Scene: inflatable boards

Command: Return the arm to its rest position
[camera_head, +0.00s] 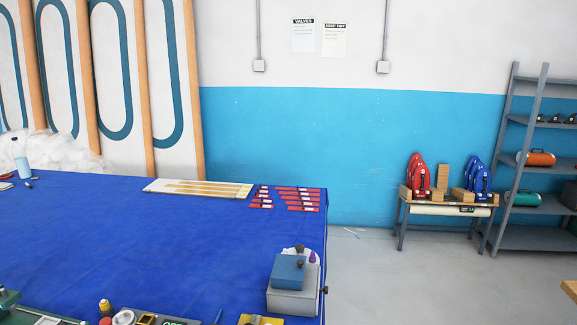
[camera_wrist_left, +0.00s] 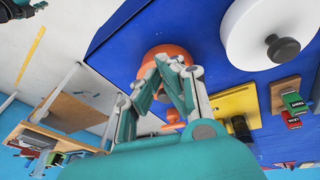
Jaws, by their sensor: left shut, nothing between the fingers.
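My left gripper (camera_wrist_left: 176,66) shows only in the left wrist view. Its teal and grey fingers are drawn together with nothing held between them. A round orange thing (camera_wrist_left: 152,60) lies behind the fingertips, over the blue table. I cannot tell how far the fingers are from it.
The blue-covered table (camera_head: 140,235) fills the lower left. A grey-blue device (camera_head: 290,275) stands at its right corner. Red strips (camera_head: 297,196) and a pale board (camera_head: 198,188) lie at the back. A bench (camera_head: 447,202) and shelf (camera_head: 515,150) stand right, beyond open floor.

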